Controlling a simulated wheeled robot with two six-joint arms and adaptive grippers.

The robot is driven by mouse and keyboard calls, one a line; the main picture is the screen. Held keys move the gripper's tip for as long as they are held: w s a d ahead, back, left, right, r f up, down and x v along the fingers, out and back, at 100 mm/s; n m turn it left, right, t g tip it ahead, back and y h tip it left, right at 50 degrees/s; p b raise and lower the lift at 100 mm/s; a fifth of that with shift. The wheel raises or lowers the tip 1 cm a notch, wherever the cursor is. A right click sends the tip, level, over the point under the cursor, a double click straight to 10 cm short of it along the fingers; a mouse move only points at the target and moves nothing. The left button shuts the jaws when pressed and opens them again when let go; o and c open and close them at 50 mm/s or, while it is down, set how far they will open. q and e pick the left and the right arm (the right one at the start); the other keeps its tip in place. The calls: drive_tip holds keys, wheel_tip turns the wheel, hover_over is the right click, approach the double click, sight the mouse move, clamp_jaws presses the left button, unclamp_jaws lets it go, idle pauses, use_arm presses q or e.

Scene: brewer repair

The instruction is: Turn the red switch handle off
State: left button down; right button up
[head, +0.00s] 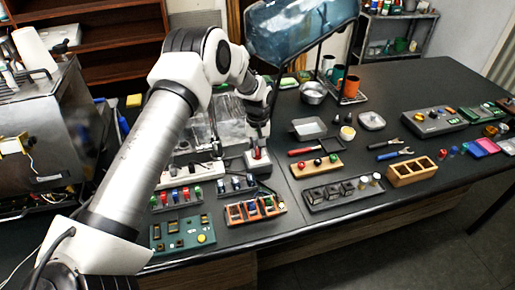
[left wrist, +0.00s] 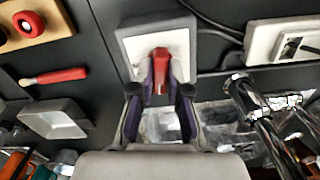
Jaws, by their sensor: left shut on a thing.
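The red switch handle (left wrist: 160,56) stands on a pale square switch box (left wrist: 183,42) in the left wrist view. In the head view the same red handle (head: 257,153) shows on its box (head: 258,165), just below my left gripper (head: 258,142). My left gripper (left wrist: 160,80) is shut on the red handle, with its fingertips on either side of it. The fingers hide part of the handle's lower end. My right gripper is in neither view.
A white power strip (head: 191,175) lies left of the switch box. Trays of small parts line the front.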

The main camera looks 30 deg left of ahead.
sight(257, 150)
use_arm(q)
drive_tip(key=shift+w+r+n, duration=0.1)
drive_tip(key=shift+n, duration=1)
drive_tip(key=c, duration=1.1)
unclamp_jaws()
drive_tip(key=shift+c, duration=0.2)
wheel_tip(257, 150, up, 12)
